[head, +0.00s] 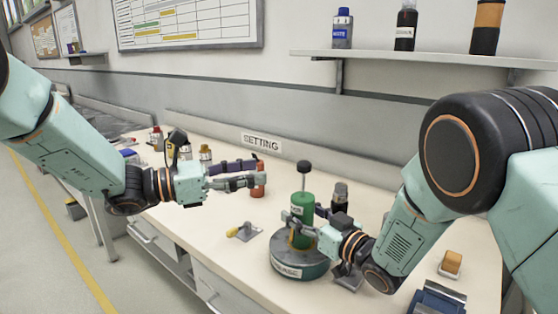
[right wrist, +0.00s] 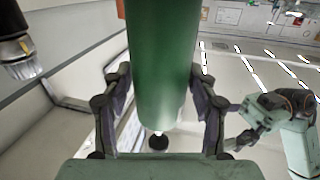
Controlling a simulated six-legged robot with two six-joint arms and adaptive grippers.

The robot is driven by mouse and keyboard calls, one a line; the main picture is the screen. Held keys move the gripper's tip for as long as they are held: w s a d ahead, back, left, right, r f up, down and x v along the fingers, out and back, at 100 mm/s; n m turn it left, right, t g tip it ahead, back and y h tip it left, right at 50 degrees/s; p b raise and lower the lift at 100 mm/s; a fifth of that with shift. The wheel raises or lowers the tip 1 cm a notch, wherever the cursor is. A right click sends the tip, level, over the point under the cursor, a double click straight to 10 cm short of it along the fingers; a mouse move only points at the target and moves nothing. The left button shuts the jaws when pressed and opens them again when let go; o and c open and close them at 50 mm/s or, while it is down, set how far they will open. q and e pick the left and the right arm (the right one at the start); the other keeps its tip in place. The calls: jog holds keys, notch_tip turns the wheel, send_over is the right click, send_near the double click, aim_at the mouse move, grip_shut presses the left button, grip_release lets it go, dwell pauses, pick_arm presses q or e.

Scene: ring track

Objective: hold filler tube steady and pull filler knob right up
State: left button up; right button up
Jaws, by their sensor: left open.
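The filler tube (head: 301,208) is a green upright cylinder on a round dark base (head: 299,264) with a label. The black filler knob (head: 304,166) sits above its top on a short thin rod. My right gripper (head: 299,225) has its fingers on both sides of the tube, shut on it at mid-height. In the right wrist view the tube (right wrist: 161,60) fills the middle between the fingers, and the knob (right wrist: 158,142) shows beyond its end. My left gripper (head: 250,174) is open and empty, left of the knob and apart from it.
A small plate with a yellow-handled tool (head: 240,231) lies left of the base. A dark bottle (head: 340,195) stands right of the tube, and an orange-brown block (head: 452,262) lies further right. Several bottles stand behind my left gripper. A shelf (head: 420,57) hangs on the wall.

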aim_at(304, 169)
jog(key=shift+o, duration=1.3)
jog(key=shift+d, duration=0.15)
jog(key=v, duration=1.1)
jog(key=shift+s+d, duration=0.15)
jog(key=shift+s, duration=0.25)
jog(key=shift+r, duration=0.1)
jog(key=x, duration=1.1)
jog(key=shift+w+a, duration=0.25)
jog(key=shift+w, duration=0.2)
pick_arm(q)
jog(key=x, duration=0.4)
